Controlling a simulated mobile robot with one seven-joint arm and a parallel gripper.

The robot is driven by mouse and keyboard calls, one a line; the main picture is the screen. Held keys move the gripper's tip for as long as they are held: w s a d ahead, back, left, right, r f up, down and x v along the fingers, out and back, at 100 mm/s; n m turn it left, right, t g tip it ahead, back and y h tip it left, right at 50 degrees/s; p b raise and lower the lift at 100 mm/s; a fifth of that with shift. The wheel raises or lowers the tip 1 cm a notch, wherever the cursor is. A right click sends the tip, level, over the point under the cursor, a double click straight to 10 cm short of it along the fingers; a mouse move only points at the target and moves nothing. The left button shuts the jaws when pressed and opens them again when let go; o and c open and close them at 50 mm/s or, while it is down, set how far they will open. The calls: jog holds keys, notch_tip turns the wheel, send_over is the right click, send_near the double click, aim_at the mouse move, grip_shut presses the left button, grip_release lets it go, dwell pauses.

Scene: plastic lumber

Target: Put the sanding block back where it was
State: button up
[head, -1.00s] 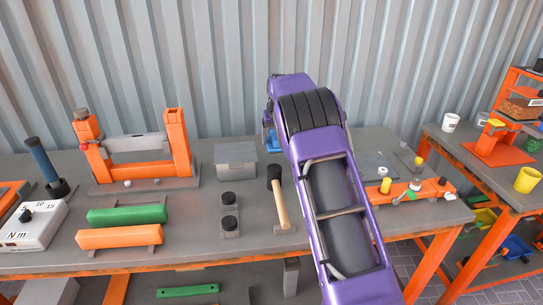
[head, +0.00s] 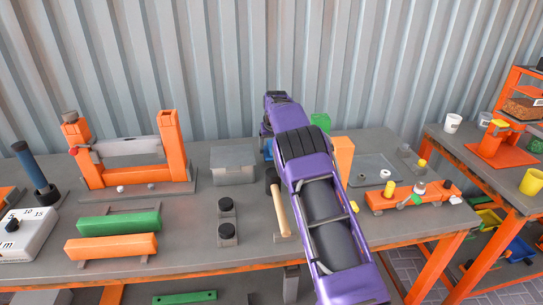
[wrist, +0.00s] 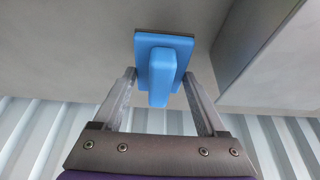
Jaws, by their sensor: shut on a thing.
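The sanding block is blue, with a flat plate and a raised grip. In the wrist view the sanding block (wrist: 163,62) sits between the fingertips of my gripper (wrist: 160,80), which is shut on it. In the head view only a small blue part of the sanding block (head: 268,149) shows, at the back of the bench beside the grey box (head: 233,163). My arm hides most of the gripper there. I cannot tell whether the block touches the bench top or is just above it.
A mallet (head: 281,208) lies in front of the gripper, partly behind my arm. An orange block (head: 342,159) and a green thing (head: 320,123) stand right of my arm. An orange frame (head: 174,146) stands at left. The grey box's side (wrist: 277,55) is close in the wrist view.

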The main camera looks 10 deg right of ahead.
jog(key=shift+f, duration=1.55)
jog(key=shift+f, duration=0.15)
jog(key=o, duration=1.2)
jog(key=shift+o, duration=0.2)
jog(key=shift+s+r, duration=0.1)
jog(key=shift+r, duration=0.35)
jog(key=v, duration=1.1)
jog(key=shift+r, duration=0.2)
jog(key=shift+s, duration=0.1)
